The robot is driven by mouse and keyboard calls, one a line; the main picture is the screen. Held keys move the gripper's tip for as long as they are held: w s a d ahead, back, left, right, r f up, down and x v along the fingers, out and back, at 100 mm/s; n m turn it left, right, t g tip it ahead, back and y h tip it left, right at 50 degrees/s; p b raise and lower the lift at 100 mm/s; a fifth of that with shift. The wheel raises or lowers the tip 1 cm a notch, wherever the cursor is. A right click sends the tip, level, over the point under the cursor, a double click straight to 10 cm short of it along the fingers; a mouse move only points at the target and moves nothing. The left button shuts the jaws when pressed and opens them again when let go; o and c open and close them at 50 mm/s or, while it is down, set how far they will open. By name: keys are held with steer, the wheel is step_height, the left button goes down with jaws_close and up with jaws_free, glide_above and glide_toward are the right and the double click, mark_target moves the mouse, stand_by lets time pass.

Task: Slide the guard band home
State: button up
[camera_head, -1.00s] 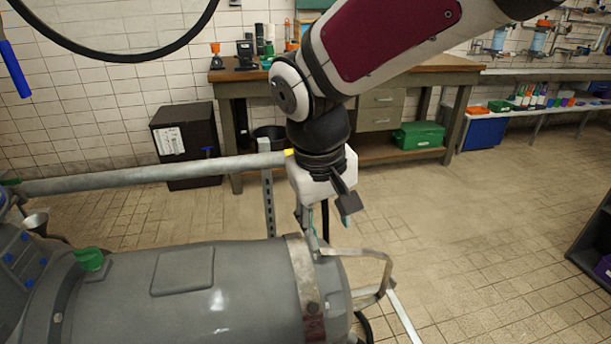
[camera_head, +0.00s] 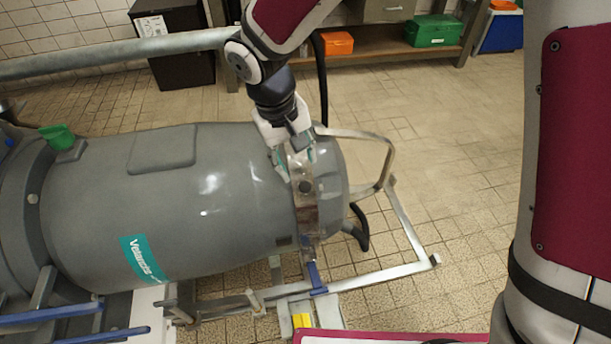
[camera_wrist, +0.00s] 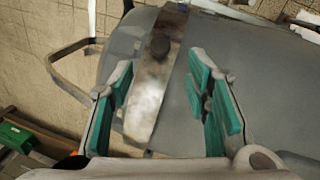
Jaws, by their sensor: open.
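The guard band (camera_head: 305,208) is a worn metal strip wrapped around the right end of a big grey cylinder (camera_head: 170,200). My gripper (camera_head: 296,164) is over the top of the band, pointing down, with teal finger pads. The fingers appear apart from the band's edges. The band's far side is hidden by the cylinder.
A bent metal bar (camera_head: 384,165) projects from the cylinder's right end. A metal frame (camera_head: 405,225) with a blue handle (camera_head: 317,278) lies below. A grey pipe (camera_head: 120,55) runs behind. The tiled floor at right is open.

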mark_target(304, 185)
steer(key=b+x, duration=0.2)
steer(key=x, duration=0.6)
steer(key=shift+f+b, duration=0.3)
steer(key=shift+b, duration=0.1)
jaws_close()
